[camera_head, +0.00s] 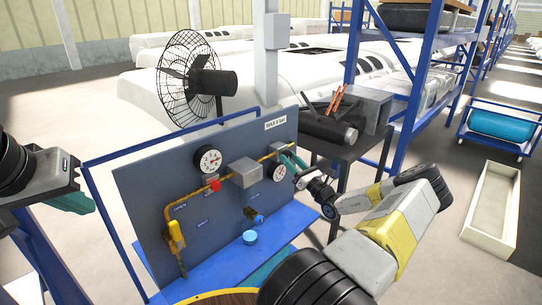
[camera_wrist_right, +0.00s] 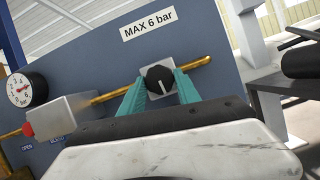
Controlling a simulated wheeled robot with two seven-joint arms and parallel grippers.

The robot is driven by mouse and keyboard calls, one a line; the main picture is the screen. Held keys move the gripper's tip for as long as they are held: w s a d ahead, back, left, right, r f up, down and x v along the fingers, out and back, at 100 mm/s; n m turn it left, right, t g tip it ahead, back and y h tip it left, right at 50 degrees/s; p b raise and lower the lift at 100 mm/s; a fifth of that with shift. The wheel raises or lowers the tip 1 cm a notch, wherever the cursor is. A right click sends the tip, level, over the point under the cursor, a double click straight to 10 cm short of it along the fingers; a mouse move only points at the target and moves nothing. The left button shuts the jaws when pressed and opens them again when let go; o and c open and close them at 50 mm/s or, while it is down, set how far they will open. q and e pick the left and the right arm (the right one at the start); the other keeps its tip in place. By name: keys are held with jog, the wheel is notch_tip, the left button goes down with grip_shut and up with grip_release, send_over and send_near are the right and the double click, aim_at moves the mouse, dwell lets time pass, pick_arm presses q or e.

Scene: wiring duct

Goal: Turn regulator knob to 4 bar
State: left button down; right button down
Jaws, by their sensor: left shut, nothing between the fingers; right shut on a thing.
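The regulator knob (camera_wrist_right: 157,74) is round and black with a white pointer line, on a grey block on the brass pipe (camera_wrist_right: 109,97). My right gripper (camera_wrist_right: 160,86) has its teal fingers on either side of the knob and is shut on it. In the head view, my right gripper (camera_head: 289,159) reaches the panel's right end and hides the knob. Another gauge (camera_head: 279,172) is below my right gripper. Their readings are too small to tell. My left gripper (camera_head: 76,199) is shut and empty, left of the panel.
The panel (camera_head: 145,194) carries a MAX 6 bar label (camera_head: 276,123), a red button (camera_head: 214,185), a grey box (camera_head: 244,173), a yellow lever (camera_head: 175,234) and a blue valve (camera_head: 258,218). A blue cap (camera_head: 250,237) lies on the ledge.

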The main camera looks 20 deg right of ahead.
jog(key=shift+f+m+h, duration=0.15)
jog(key=shift+m+h, duration=0.15)
jog(key=shift+m, duration=0.4)
jog(key=c, duration=0.9)
grip_release()
jog(key=shift+o, duration=0.2)
jog(key=shift+s, duration=0.1)
jog(key=v, duration=0.7)
jog(key=shift+s, duration=0.3)
jog(key=shift+d+f, duration=0.15)
